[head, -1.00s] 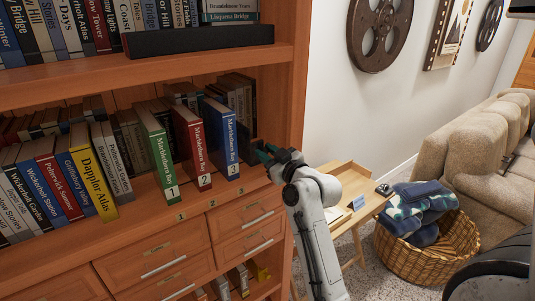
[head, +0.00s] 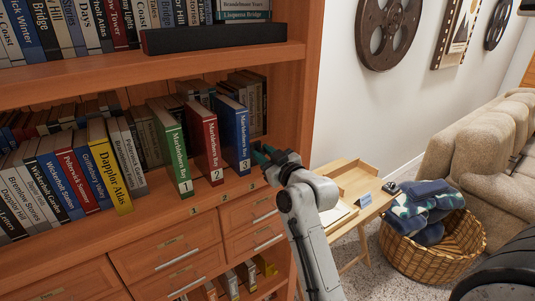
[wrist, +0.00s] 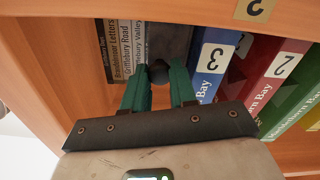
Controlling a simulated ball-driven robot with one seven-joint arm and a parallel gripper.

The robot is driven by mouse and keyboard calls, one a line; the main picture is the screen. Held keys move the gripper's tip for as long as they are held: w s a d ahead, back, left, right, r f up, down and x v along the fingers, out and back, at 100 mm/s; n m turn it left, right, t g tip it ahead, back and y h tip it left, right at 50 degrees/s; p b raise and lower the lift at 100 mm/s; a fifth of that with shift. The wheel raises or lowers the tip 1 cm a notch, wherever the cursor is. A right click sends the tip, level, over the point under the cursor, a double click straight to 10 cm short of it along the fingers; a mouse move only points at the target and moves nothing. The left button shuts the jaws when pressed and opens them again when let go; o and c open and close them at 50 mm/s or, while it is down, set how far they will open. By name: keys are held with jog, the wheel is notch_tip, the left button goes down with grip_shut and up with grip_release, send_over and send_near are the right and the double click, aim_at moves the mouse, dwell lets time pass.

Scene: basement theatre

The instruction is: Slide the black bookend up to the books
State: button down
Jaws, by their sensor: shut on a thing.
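Three numbered books stand on the middle shelf: green 1 (head: 172,150), red 2 (head: 206,145) and blue 3 (head: 236,135). My gripper (head: 262,155) is just right of the blue book. In the wrist view, its green fingers (wrist: 159,85) are shut on the black bookend's round knob (wrist: 158,72). The dark plate of the bookend (wrist: 172,38) shows beyond the fingers, next to the blue book (wrist: 212,62). I cannot tell whether they touch. In the head view my gripper mostly hides the bookend.
More books stand behind, in the shelf's right corner (head: 252,90), and the yellow book (head: 108,170) leads a row at left. The shelf's right side panel (head: 312,70) is close to my arm. A small wooden table (head: 350,185) and a blanket basket (head: 430,240) stand right.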

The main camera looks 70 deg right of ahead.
jog(key=c, duration=0.9)
grip_release()
